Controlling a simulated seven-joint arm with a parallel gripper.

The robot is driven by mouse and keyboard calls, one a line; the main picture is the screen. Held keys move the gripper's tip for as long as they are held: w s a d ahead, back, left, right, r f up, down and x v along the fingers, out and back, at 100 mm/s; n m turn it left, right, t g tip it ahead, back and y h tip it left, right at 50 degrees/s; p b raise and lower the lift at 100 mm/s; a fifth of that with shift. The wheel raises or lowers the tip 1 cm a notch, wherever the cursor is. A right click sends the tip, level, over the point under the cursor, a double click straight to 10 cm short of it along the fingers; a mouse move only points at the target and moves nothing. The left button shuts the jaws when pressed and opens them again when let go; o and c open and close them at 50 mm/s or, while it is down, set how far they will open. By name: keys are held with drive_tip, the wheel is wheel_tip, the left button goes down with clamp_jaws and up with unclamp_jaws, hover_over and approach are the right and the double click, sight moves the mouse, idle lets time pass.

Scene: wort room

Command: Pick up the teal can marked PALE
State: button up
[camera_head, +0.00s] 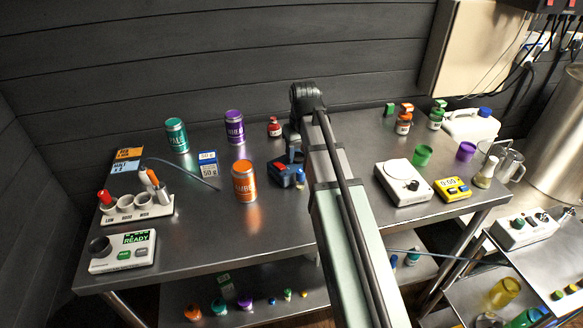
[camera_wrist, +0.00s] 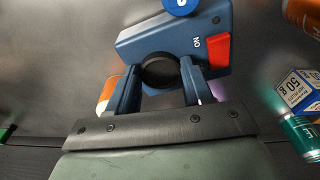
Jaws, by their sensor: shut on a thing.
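The teal can marked PALE (camera_head: 177,136) stands upright at the back left of the steel table. Part of it shows at the right edge of the wrist view (camera_wrist: 304,135). My gripper (camera_head: 287,160) is well to the right of the can, down at a blue device with a red switch (camera_head: 291,177). In the wrist view my gripper (camera_wrist: 165,75) has its two fingers on either side of a dark round part of the blue device (camera_wrist: 150,35), and is shut on it. The teal can is apart from my fingers.
A blue and white 50 g box (camera_head: 208,164) stands in front of the teal can. A purple can (camera_head: 234,128) and an orange can (camera_head: 244,182) stand between it and my gripper. A thin cable (camera_head: 185,172) runs near the box. A white rack (camera_head: 138,208) is front left.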

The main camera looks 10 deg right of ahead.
sight(298, 157)
clamp_jaws()
idle(0.3)
drive_tip(key=shift+w+r, duration=0.1)
drive_tip(key=shift+r, duration=0.8)
wheel_tip(298, 157, up, 8)
drive_tip(key=shift+r, duration=0.25)
